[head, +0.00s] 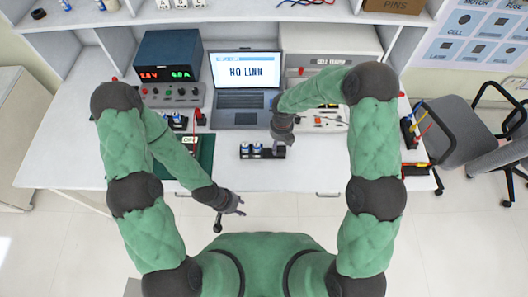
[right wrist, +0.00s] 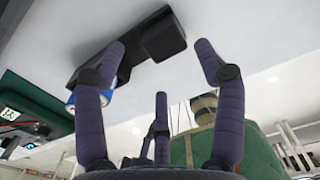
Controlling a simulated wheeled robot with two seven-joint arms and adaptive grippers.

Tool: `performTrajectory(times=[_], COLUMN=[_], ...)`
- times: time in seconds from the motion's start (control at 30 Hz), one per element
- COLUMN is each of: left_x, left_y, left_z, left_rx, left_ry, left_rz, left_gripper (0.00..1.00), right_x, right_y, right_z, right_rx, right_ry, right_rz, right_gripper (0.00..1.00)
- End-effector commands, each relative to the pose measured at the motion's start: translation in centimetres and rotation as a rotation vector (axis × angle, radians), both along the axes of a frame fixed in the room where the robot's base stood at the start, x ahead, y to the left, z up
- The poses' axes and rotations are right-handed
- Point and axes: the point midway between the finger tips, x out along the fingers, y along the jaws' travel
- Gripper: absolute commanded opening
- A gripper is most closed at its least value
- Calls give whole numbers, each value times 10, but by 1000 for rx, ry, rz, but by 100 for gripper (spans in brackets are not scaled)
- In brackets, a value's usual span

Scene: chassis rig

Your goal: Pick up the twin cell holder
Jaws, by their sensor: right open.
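A black holder (head: 263,155) with two blue-and-white cells side by side at its left lies on the white table in front of the laptop. My right gripper (head: 282,143) is over the holder's right end, which it partly covers. In the right wrist view, the fingers of the right gripper (right wrist: 160,55) are spread and empty. The holder (right wrist: 122,50) shows beyond them, with a blue cell partly hidden behind the left finger. I cannot tell whether a finger touches it. My left gripper (head: 230,208) hangs off the table's front edge, its fingers spread and empty.
The laptop (head: 240,99) reads "NO LINK". A green mat (head: 200,165) lies left of the holder, under my left arm. Another group of blue cells (head: 178,121) stands behind the mat. A power supply (head: 168,60) stands at the back. The table is clear just around the holder.

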Motion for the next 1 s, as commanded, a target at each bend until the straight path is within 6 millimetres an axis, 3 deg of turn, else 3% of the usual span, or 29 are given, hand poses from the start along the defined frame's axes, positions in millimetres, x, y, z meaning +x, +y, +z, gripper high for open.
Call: performTrajectory(times=[0.17,0.5,0.77,1.0], left_x=[0,0,0,0], left_y=[0,0,0,0], left_z=[-3,-16,-15,-15], left_rx=[0,0,0,0], left_ry=[-1,-1,-1,-1], left_rz=[0,0,0,0], left_gripper=[40,40,40,40], right_x=[1,2,3,2], right_y=[-2,-7,-7,-7], right_z=[-10,-53,-55,-55], right_rx=[0,0,0,0], right_ry=[-1,0,-2,-2], right_rz=[0,0,0,0], right_gripper=[71,71,71,6])
